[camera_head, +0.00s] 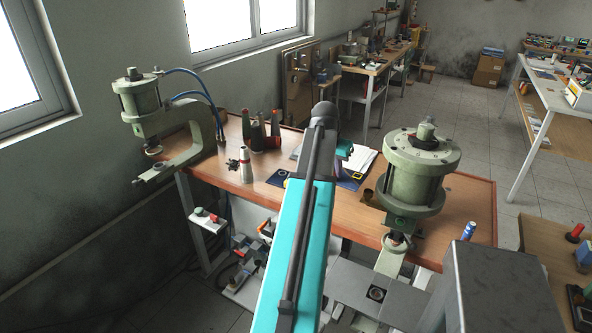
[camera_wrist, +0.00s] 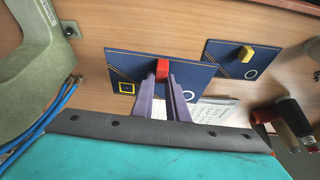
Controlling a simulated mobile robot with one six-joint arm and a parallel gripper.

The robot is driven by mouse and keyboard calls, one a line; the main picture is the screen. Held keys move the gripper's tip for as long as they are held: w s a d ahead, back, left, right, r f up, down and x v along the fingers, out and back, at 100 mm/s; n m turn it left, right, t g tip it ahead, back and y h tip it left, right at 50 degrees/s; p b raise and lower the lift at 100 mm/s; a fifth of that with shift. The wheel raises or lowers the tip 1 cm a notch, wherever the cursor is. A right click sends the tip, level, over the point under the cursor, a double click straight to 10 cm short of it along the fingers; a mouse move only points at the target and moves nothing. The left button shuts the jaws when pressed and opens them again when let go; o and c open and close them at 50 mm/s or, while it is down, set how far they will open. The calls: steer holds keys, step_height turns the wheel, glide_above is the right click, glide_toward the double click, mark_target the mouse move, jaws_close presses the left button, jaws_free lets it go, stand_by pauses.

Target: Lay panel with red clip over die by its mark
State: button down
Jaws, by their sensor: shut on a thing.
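In the wrist view my gripper (camera_wrist: 163,78) is shut on the red clip (camera_wrist: 162,68) of a dark blue panel (camera_wrist: 130,64). This panel carries a yellow square outline and a white circle. A second blue panel (camera_wrist: 221,67) has a yellow clip (camera_wrist: 246,53) and a white circle. Dark round parts, seemingly dies, sit below the right press (camera_head: 376,293) and left press (camera_head: 158,168); their marks are unreadable.
Green presses stand at the bench's left (camera_head: 140,98) and right (camera_head: 417,165). Papers (camera_head: 364,158) lie behind the held panel. A blue can (camera_head: 468,231) stands at the front right.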

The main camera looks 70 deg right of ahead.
steer(key=w+a+n+t, duration=0.1)
steer(key=w+a+n, duration=0.3)
steer(key=w, duration=0.8)
steer(key=w+a+n+t, duration=0.1)
steer(key=w+a, duration=0.5)
steer(key=w, duration=0.6)
steer(key=w+a+r+n+t, duration=0.15)
steer(key=w+a+n, duration=0.35)
steer(key=w+a, duration=1.2)
steer(key=w+a+n+y, duration=0.1)
steer(key=w+a+n, duration=0.2)
steer(key=a, duration=1.1)
steer(key=w+a+n+t+y, duration=0.1)
steer(key=w+a+n, duration=0.3)
steer(key=a, duration=1.1)
steer(key=w+a+n+t+y, duration=0.1)
steer(key=w+a, duration=0.5)
steer(key=a, duration=0.9)
steer(key=n+y, duration=0.1)
steer(key=n, duration=0.1)
steer(key=shift+w+a+r+n+b, duration=0.15)
steer(key=shift+w+r+n+b, duration=0.2)
steer(key=shift+n+b, duration=0.05)
